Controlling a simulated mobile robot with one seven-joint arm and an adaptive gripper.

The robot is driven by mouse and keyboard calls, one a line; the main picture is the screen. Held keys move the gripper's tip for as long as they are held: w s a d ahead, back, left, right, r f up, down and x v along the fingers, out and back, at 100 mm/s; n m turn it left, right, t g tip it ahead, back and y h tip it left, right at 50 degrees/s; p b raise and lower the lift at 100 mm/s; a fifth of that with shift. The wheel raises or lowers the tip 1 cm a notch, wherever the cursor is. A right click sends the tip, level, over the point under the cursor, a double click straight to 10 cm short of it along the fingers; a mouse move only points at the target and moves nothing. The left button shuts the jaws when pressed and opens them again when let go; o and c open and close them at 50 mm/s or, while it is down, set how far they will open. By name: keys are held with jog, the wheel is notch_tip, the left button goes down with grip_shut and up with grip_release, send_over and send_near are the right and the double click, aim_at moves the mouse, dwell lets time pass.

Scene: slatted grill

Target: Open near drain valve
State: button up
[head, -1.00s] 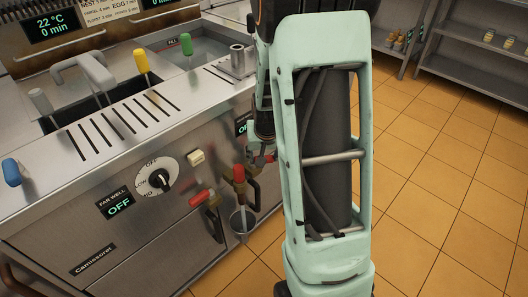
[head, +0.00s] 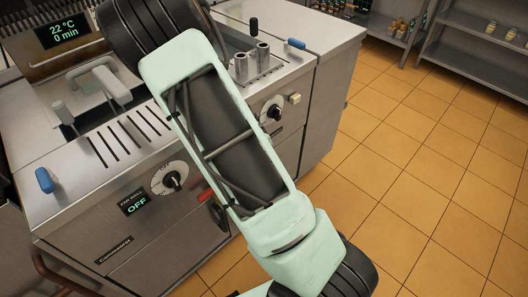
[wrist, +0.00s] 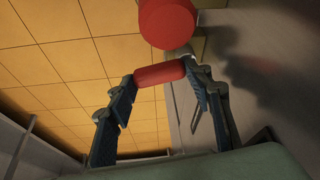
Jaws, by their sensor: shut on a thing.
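In the wrist view my gripper (wrist: 166,78) has its two fingers at the two ends of a short red cylindrical grip (wrist: 160,74), touching or nearly touching it; it is shut on this red handle. A larger red round end (wrist: 167,22) shows just above it. In the head view a red handle (head: 206,194) on the cooker's front peeks out at the left edge of my arm. My gripper is hidden behind my arm there. I cannot tell from these views which valve the held handle belongs to.
The steel cooker (head: 150,230) has a dial (head: 171,180), an OFF display (head: 132,203) and a blue knob (head: 45,180). Another dial (head: 272,110) is on its right part. Open tiled floor (head: 430,190) lies to the right, with shelves (head: 470,60) at the back.

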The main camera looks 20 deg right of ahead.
jog(key=shift+a+m+p, duration=0.15)
jog(key=shift+m+p, duration=0.2)
jog(key=shift+m, duration=0.05)
jog(key=shift+s+g, duration=0.1)
jog(key=shift+g, duration=0.2)
jog(key=o, duration=1.2)
jog(key=shift+c, duration=0.2)
jog(key=shift+r, duration=0.1)
jog(key=v, duration=1.1)
jog(key=shift+s+a+r, duration=0.15)
jog(key=shift+a+r, duration=0.1)
jog(key=shift+r, duration=0.05)
